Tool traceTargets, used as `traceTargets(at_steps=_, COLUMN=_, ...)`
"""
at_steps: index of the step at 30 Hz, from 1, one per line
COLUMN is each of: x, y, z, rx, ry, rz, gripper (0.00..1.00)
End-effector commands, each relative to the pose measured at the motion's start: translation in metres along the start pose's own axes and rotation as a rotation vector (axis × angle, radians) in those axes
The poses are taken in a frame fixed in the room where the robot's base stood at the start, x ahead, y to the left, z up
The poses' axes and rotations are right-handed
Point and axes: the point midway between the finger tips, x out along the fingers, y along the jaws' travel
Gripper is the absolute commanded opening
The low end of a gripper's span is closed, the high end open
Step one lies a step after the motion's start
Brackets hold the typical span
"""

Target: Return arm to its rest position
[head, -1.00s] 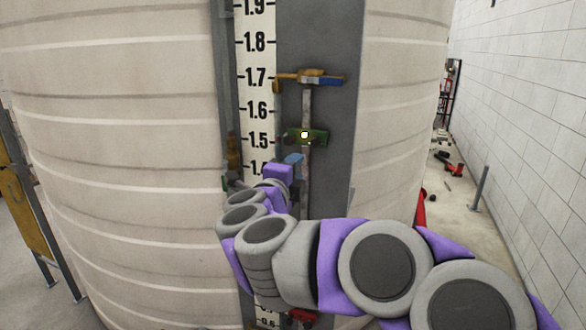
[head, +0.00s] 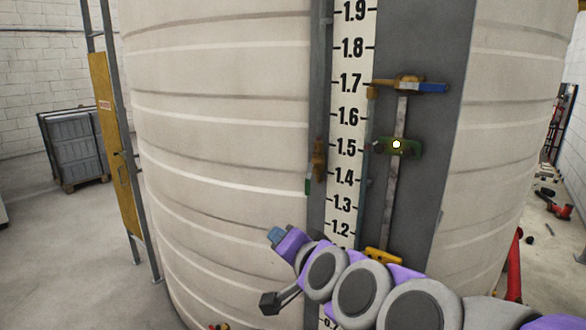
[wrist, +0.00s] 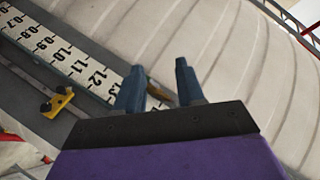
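My arm (head: 362,292) reaches in from the lower right of the head view and bends left in front of the tank. My gripper is at its end, with purple housing and a blue tip (head: 275,236). In the wrist view my gripper (wrist: 160,88) has its two blue-grey fingers apart, with nothing between them. The white tank (head: 225,150) and its scale (head: 350,120) lie beyond the fingers. I cannot tell the exact distance from gripper to tank.
A vertical rod on the tank carries a blue-and-yellow clamp (head: 410,86), a green clamp (head: 405,146) and a yellow clamp (head: 383,256). A ladder with a yellow panel (head: 115,140) stands left. A grey crate (head: 77,147) is behind it. Floor (head: 75,265) at left is clear.

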Motion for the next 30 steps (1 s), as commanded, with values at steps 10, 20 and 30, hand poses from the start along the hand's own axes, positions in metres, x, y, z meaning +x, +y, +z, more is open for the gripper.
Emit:
traceTargets(at_steps=10, x=-0.087, y=0.149, z=0.142, rx=-0.323, ry=-0.574, rz=0.356, gripper=0.38)
traceTargets(at_steps=20, x=-0.227, y=0.265, z=0.207, rx=-0.371, ry=-1.034, rz=0.735, gripper=0.38)
traceTargets(at_steps=30, x=-0.266, y=0.282, z=0.216, rx=-0.354, ry=-1.137, rz=0.824, gripper=0.38)
